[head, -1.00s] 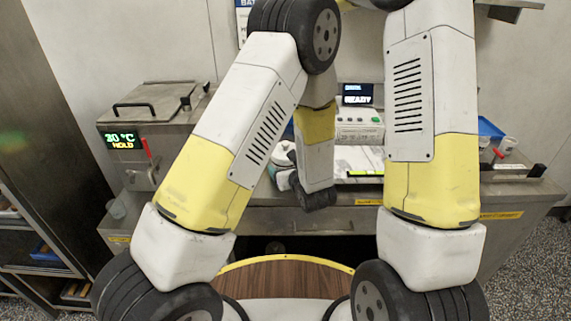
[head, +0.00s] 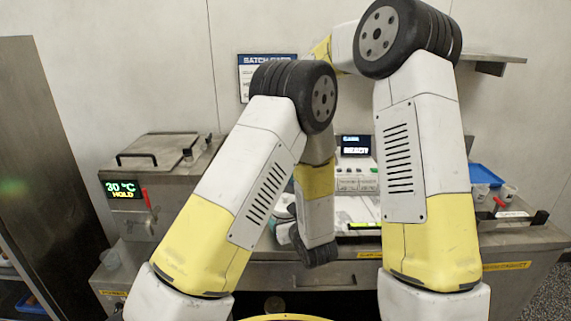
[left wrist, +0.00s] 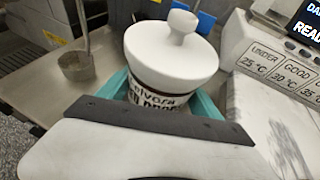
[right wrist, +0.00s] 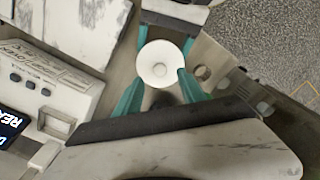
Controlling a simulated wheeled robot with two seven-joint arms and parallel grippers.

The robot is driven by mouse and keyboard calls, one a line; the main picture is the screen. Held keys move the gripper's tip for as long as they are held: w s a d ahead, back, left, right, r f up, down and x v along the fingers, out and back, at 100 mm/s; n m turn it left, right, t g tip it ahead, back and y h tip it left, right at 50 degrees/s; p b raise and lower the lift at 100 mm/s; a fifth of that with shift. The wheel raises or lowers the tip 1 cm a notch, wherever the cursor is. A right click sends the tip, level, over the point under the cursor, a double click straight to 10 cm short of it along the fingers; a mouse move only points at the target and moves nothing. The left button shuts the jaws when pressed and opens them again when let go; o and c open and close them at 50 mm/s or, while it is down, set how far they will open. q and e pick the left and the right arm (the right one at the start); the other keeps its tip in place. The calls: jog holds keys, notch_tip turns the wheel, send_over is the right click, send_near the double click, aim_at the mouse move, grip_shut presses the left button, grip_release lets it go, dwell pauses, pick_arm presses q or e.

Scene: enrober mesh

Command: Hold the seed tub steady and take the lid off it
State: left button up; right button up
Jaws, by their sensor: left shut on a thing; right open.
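The seed tub (left wrist: 150,101), a dark-banded, lettered tub with a white knobbed lid (left wrist: 172,55), stands upright on the bench left of the READY machine. My left gripper (left wrist: 163,92) is shut on the tub's body below the lid, a teal finger on each side. In the right wrist view, the lid (right wrist: 158,66) shows from above as a white disc with its round knob. My right gripper (right wrist: 160,92) is open, its teal fingers either side of the lid in that view; I cannot tell whether they touch it. In the head view my arms hide most of the tub.
The machine with a READY display (head: 356,150) stands right of the tub. A metal cup (left wrist: 76,66) is on the bench beside the tub. A steel tank reading 30 °C (head: 122,188) stands at the left. A blue tray (head: 484,174) and small cups are at the right.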

aim_at(285, 195)
jog(key=shift+f, duration=2.3)
grip_shut()
jog(key=shift+r, duration=0.2)
jog(key=shift+r, duration=1)
